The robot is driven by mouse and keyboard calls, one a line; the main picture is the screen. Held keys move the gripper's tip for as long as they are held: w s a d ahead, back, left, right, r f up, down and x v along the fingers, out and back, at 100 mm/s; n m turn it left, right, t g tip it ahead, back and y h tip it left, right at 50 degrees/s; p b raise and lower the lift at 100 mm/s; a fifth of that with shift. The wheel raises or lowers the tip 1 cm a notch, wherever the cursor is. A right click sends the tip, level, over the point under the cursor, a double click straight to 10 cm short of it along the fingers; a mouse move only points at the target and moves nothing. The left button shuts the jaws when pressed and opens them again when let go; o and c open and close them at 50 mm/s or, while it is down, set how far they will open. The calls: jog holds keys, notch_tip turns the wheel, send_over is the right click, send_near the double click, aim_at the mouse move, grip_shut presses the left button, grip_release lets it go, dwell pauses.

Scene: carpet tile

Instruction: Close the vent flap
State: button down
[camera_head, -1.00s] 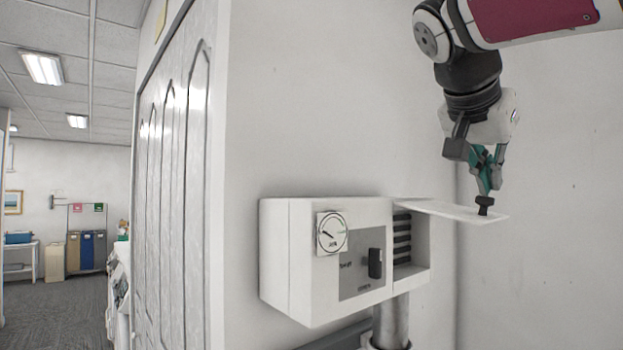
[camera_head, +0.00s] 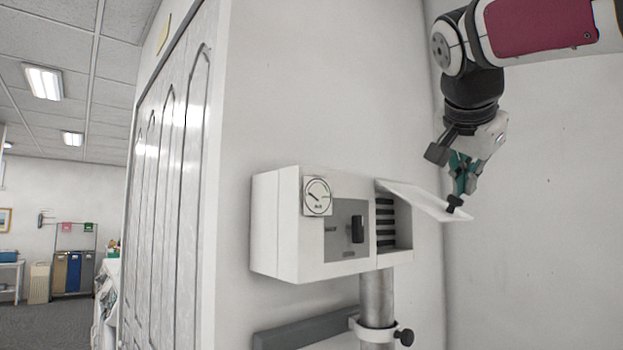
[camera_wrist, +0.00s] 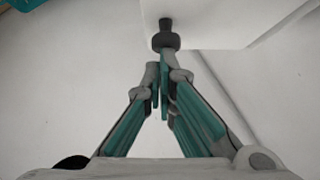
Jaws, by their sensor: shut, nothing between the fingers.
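The vent flap (camera_head: 418,198) is a thin white panel hinged at the top of the slotted vent (camera_head: 385,222) on the right part of a white wall box (camera_head: 290,235). It stands raised and slopes down to the right, so the dark slots show. A black knob (camera_head: 454,203) sits near its outer end. My gripper (camera_head: 459,192) is shut with nothing between its fingers, its tips close to the knob from above. In the wrist view the shut fingertips (camera_wrist: 160,68) lie just below the knob (camera_wrist: 166,38); I cannot tell if they touch. The flap (camera_wrist: 215,20) shows behind it.
The box has a round dial (camera_head: 317,196) and a black switch (camera_head: 357,229). A grey pipe (camera_head: 376,295) with a clamp and knob (camera_head: 404,337) runs below it. Panelled doors (camera_head: 165,200) stand left. The wall right of the flap is bare.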

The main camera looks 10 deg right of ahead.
aim_at(462, 217)
jog(key=f+b, duration=0.1)
jog(key=b, duration=0.1)
jog(key=f+m+t+b, duration=0.1)
jog(key=f+b, duration=0.1)
jog(key=f+t+b, duration=0.1)
jog(key=b, duration=0.2)
jog(key=shift+w+a+f+m+y, duration=0.2)
jog(key=shift+w+m+y, duration=0.1)
jog(key=shift+y, duration=0.1)
jog(key=w+a+f+m+t+b, duration=0.3)
jog(key=w+f+m+t+b, duration=0.2)
jog(key=b, duration=1.3)
jog(key=shift+w+a+f+t, duration=0.3)
jog(key=shift+a+f+t, duration=0.1)
jog(key=shift+f, duration=0.9)
